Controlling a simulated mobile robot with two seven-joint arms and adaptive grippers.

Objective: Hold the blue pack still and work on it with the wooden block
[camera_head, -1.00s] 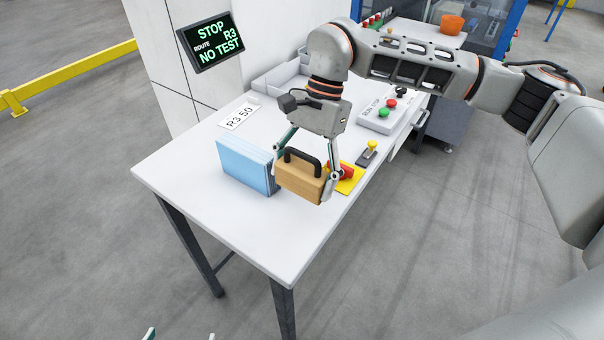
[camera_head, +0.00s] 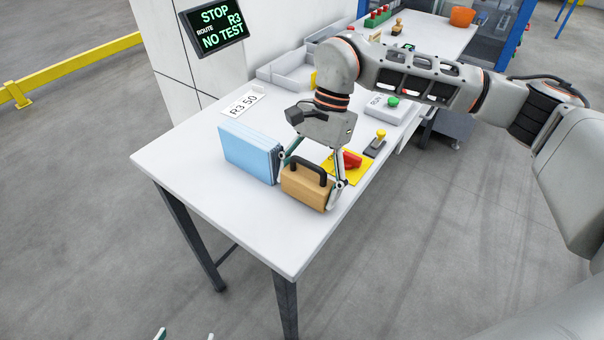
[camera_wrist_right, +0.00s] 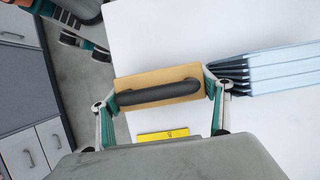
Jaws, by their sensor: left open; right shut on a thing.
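The blue pack (camera_head: 245,152), a stack of light-blue folded sheets, stands on the white table; its layered dark edges show in the wrist view (camera_wrist_right: 280,68). My right gripper (camera_head: 310,182) is shut on the wooden block (camera_head: 303,188), which has a black handle. The block is at the right of the pack, close to it, with one finger between them. Whether the block touches the table is unclear. The block also shows between the fingers in the wrist view (camera_wrist_right: 150,78). My left gripper (camera_head: 185,335) is open at the bottom edge, away from the table; only its fingertips show.
A yellow pad with a red object (camera_head: 351,161) and a yellow-knobbed stamp (camera_head: 376,143) lie behind the block. A button box (camera_head: 388,106), grey trays (camera_head: 284,72) and an R3 50 label (camera_head: 242,104) are farther back. The table's front left is clear.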

